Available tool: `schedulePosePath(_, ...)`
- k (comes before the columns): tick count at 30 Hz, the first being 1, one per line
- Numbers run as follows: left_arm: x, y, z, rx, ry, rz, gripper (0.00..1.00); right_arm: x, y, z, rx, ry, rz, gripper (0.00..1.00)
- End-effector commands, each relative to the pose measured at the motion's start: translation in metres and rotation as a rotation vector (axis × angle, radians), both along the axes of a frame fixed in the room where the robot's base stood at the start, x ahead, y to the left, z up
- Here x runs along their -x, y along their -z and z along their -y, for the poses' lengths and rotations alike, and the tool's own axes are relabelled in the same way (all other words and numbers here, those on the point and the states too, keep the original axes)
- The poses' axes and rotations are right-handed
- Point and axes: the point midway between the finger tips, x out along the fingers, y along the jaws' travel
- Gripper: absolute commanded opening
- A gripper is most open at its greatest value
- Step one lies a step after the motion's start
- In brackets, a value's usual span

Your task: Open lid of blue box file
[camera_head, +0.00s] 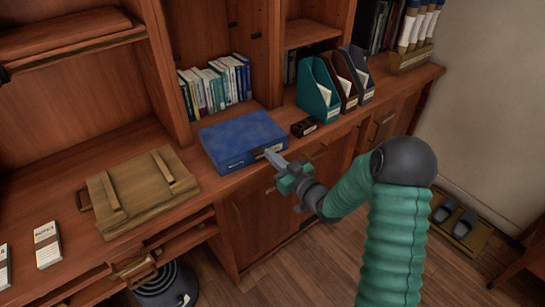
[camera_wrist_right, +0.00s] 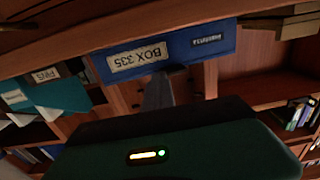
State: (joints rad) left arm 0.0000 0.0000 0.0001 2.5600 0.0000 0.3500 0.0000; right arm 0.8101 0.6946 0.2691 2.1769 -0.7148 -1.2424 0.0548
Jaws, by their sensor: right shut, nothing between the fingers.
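The blue box file (camera_head: 241,136) lies flat on the wooden counter in the head view, its lid down. In the right wrist view its front face (camera_wrist_right: 170,54) appears upside down, with a white label reading BOX 335. My right gripper (camera_head: 268,153) is at the front edge of the box, near its right front part. In the right wrist view the shut fingers (camera_wrist_right: 174,72) reach to the front face, by the lower edge of the picture of the box. Whether they touch it I cannot tell. My left gripper is not in view.
Books (camera_head: 214,87) stand behind on a shelf. Cabinet doors are below the counter.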

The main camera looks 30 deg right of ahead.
Motion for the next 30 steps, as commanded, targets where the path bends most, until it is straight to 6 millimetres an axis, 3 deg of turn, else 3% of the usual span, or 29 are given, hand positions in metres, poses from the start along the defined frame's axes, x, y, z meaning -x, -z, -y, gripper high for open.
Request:
schedulePosePath(23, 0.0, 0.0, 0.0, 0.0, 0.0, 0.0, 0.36, 0.0002, 0.0001, 0.0005, 0.0, 0.001, 0.0, 0.0)
schedulePosePath(30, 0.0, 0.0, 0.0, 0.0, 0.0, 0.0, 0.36, 0.0002, 0.0001, 0.0005, 0.0, 0.001, 0.0, 0.29)
